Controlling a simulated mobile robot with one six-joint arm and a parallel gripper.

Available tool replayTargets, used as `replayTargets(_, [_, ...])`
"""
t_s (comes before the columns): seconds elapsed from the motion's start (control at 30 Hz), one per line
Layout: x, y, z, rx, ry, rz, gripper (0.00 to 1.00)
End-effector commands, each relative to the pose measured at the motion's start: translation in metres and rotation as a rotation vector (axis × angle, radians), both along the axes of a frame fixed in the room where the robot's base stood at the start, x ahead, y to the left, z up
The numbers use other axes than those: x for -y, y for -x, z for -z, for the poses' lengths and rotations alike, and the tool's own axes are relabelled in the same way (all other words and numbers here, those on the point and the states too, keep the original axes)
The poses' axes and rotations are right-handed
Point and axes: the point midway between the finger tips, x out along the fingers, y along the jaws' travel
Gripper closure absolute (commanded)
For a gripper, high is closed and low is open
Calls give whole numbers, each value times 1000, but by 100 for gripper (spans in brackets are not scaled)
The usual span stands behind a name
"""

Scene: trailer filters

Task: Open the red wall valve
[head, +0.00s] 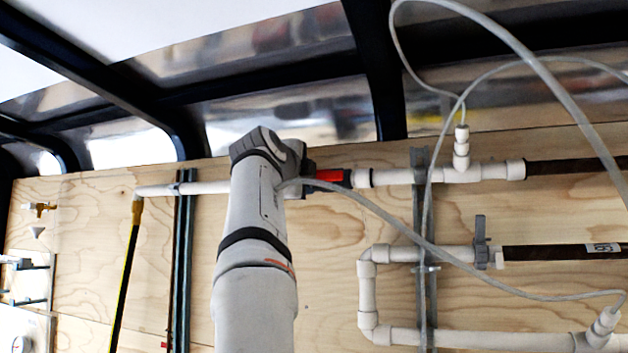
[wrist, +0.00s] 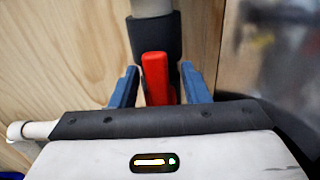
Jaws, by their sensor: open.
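The red valve handle (head: 329,176) shows in the head view on the upper white pipe, just right of the end of my arm. In the wrist view the red handle (wrist: 155,75) stands between the two blue fingers of my gripper (wrist: 159,80). My gripper is open, with a finger on each side of the handle and a visible gap on the right. The left finger is closer to the handle; I cannot tell whether it touches. A dark grey valve body or pipe fitting (wrist: 156,38) lies behind the handle. My arm hides the fingers in the head view.
White pipes (head: 395,177) run along the plywood wall (head: 320,240), held by a grey vertical rail (head: 421,225). A clear hose (head: 390,222) loops in front of the wall near my arm. A yellow-black hose (head: 124,285) hangs at the left. Dark frame beams (head: 375,70) cross above.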

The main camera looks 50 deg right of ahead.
Motion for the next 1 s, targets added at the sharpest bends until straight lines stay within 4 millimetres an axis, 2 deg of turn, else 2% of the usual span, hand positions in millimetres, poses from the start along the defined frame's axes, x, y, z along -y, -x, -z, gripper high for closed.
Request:
replayTargets(0.13, [-1, 0, 1, -1, -1, 1, 58])
replayTargets(0.23, [-9, 2, 2, -1, 0, -1, 58])
replayTargets(0.5, [-53, 14, 3, 1, 1, -3, 58])
replayTargets(0.63, [-68, 17, 2, 0, 1, -3, 58])
replayTargets(1.0, [-75, 20, 0, 0, 0, 1, 58])
